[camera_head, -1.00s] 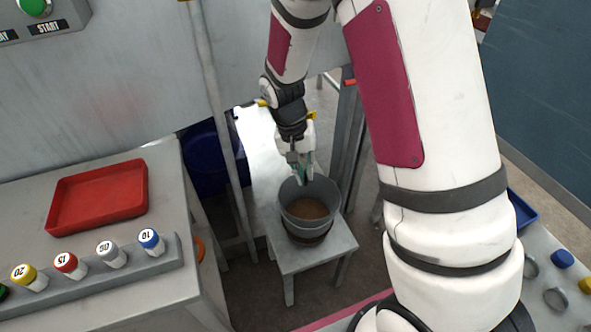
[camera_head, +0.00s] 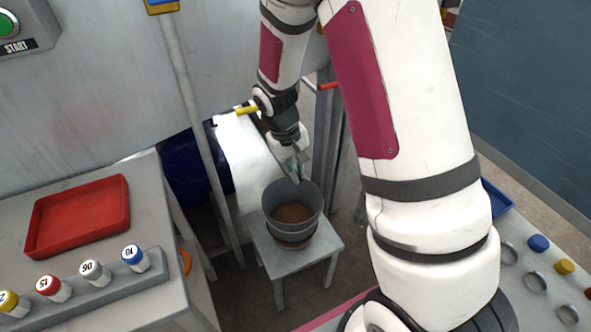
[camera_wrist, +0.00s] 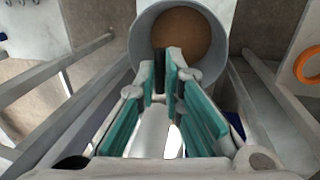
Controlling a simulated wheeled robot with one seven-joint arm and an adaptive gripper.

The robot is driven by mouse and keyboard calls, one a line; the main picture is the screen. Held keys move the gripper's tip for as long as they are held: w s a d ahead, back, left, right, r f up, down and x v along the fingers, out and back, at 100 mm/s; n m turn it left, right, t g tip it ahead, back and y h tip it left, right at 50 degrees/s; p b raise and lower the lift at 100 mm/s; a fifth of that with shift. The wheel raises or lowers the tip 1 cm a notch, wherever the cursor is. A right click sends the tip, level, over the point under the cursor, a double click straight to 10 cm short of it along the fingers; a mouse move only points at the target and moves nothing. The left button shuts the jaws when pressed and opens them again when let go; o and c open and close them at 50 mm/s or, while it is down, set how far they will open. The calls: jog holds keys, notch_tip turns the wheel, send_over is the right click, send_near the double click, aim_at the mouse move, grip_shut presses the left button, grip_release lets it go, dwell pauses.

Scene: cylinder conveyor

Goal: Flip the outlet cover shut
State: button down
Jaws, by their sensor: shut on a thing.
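My gripper (camera_head: 294,176) points down at the back rim of a grey bucket (camera_head: 272,227). The bucket stands on a small grey stool (camera_head: 327,246) and has brown material inside. In the wrist view my gripper (camera_wrist: 167,57) has teal inner pads, and its tips sit close together over the near rim of the bucket (camera_wrist: 146,38). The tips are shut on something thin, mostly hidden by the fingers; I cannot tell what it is. Shiny bare metal (camera_head: 245,150) slopes down behind the bucket, left of my gripper. I cannot clearly make out the outlet cover.
A grey post (camera_head: 192,110) stands left of the metal slope, before a dark blue drum (camera_head: 190,168). At left, a bench holds a red tray (camera_head: 80,215) and a rack of capped vials (camera_head: 95,272). A yellow handle (camera_head: 245,110) and a red one (camera_head: 330,86) stick out near my forearm.

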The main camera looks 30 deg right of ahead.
jog(key=c, duration=1.7)
grip_release()
jog(key=r, duration=0.4)
jog(key=a+r, duration=0.1)
jog(key=r, duration=0.2)
jog(key=a+r, duration=0.1)
jog(key=r, duration=0.3)
jog(key=shift+a+r, duration=0.15)
jog(key=shift+r, duration=0.2)
